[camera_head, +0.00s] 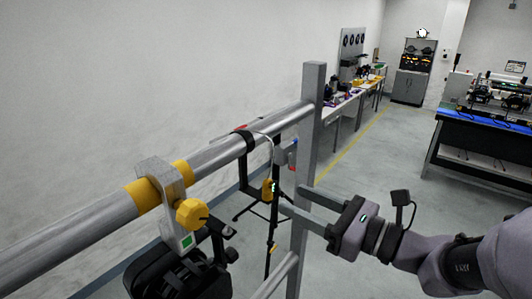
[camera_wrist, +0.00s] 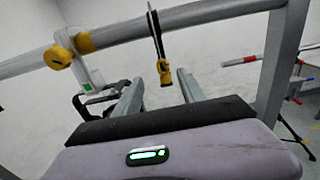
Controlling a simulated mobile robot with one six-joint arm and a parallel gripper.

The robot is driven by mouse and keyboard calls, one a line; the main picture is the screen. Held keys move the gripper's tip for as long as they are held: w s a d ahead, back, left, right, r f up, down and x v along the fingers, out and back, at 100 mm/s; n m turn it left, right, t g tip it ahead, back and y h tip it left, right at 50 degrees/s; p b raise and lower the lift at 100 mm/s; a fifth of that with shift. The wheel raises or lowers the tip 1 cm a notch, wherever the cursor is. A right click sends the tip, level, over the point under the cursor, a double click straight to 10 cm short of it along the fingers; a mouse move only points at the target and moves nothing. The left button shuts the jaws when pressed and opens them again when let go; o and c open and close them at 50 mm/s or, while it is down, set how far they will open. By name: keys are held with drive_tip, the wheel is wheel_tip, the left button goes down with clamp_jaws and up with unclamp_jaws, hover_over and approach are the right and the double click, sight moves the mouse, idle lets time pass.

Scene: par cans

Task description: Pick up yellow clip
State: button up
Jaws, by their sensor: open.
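A small yellow clip (camera_head: 267,190) hangs on a dark strap below the grey horizontal bar, left of the upright post. In the wrist view the clip (camera_wrist: 164,72) hangs below the bar, between the lines of my two fingers. My gripper (camera_head: 291,200) is open and empty, with its fingers pointing at the clip from the right. In the wrist view my gripper (camera_wrist: 158,78) has one finger on each side of the clip. I cannot tell whether the clip lies between the fingertips or just beyond them.
A metal clamp with a yellow knob (camera_head: 192,214) grips the bar (camera_head: 225,152) at left, with a black lamp (camera_head: 170,272) below. The grey upright post (camera_head: 307,130) stands close to my fingers. Workbenches (camera_head: 345,108) stand far back. Open floor lies to the right.

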sight(265, 181)
drive_tip(key=x, duration=0.2)
drive_tip(key=p+x, duration=0.1)
drive_tip(key=x, duration=0.3)
drive_tip(key=shift+w+d, duration=0.25)
drive_tip(key=shift+w, duration=0.1)
drive_tip(key=shift+w+a+p, duration=0.15)
drive_tip(key=shift+a+p, duration=0.05)
drive_tip(key=shift+p, duration=0.1)
drive_tip(key=a+p, duration=0.1)
drive_tip(key=w+a+r+p, duration=0.1)
drive_tip(key=a, duration=0.1)
drive_tip(key=shift+w+r, duration=0.1)
drive_tip(key=shift+w+a+f, duration=0.3)
drive_tip(key=shift+w+a, duration=0.35)
drive_tip(key=shift+w, duration=0.35)
drive_tip(key=shift+s+d, duration=0.15)
drive_tip(key=shift+s, duration=0.1)
drive_tip(key=c, duration=0.3)
clamp_jaws()
